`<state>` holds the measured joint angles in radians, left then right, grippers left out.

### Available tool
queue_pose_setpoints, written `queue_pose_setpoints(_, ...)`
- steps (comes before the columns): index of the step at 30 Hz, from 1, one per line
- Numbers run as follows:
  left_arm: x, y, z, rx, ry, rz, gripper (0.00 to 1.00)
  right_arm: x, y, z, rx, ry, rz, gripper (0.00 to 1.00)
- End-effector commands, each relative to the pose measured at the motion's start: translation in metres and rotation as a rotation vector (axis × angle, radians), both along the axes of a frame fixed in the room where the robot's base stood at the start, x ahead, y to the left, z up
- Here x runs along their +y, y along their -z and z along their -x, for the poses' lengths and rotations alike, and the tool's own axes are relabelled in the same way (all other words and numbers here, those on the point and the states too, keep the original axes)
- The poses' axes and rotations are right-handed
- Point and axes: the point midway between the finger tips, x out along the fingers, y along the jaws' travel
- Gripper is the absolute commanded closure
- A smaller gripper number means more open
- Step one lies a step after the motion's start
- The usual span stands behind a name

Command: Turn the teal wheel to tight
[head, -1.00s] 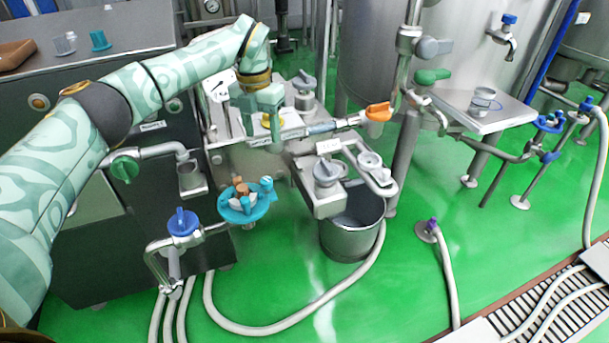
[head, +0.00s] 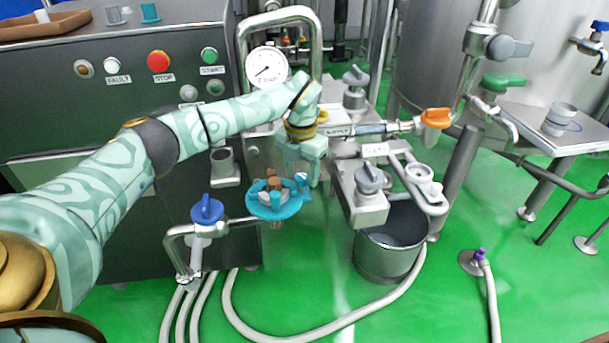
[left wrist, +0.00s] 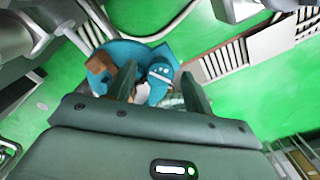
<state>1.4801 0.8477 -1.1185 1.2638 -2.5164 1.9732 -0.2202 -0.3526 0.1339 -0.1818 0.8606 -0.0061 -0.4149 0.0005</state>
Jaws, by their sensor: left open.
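The teal wheel (head: 270,210) sits at the end of a pipe, left of the steel bucket. It has brown and white parts on top and an upright teal knob with a white band at its right rim. My left gripper (head: 308,178) is open, pointing down at the wheel's right edge beside the knob. In the left wrist view the knob (left wrist: 160,74) appears between the two open fingers (left wrist: 163,88), with the teal wheel (left wrist: 145,52) beyond. I cannot tell whether the fingers touch the knob. My right gripper is not in view.
A blue valve handle (head: 207,210) stands close left of the wheel. A grey valve handle (head: 369,179) and the steel bucket (head: 385,258) are to the right. A pressure gauge (head: 266,67) is behind my arm. Hoses (head: 290,335) run over the green floor.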

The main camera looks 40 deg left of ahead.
Motion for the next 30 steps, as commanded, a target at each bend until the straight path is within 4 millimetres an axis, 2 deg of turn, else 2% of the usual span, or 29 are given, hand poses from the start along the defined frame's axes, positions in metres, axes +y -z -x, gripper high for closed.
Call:
queue_pose_setpoints(8,0.0,0.001,0.0,-0.001,0.0,0.001,0.48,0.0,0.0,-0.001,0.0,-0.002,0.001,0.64)
queue_pose_setpoints(13,0.0,0.001,0.0,-0.001,0.0,0.001,0.93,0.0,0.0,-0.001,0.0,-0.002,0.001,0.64)
queue_pose_setpoints(23,0.0,-0.001,0.0,-0.002,0.026,0.0,0.93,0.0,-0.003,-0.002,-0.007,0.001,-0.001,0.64)
queue_pose_setpoints(30,0.0,-0.005,0.0,-0.005,0.144,0.0,0.93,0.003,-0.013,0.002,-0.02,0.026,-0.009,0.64)
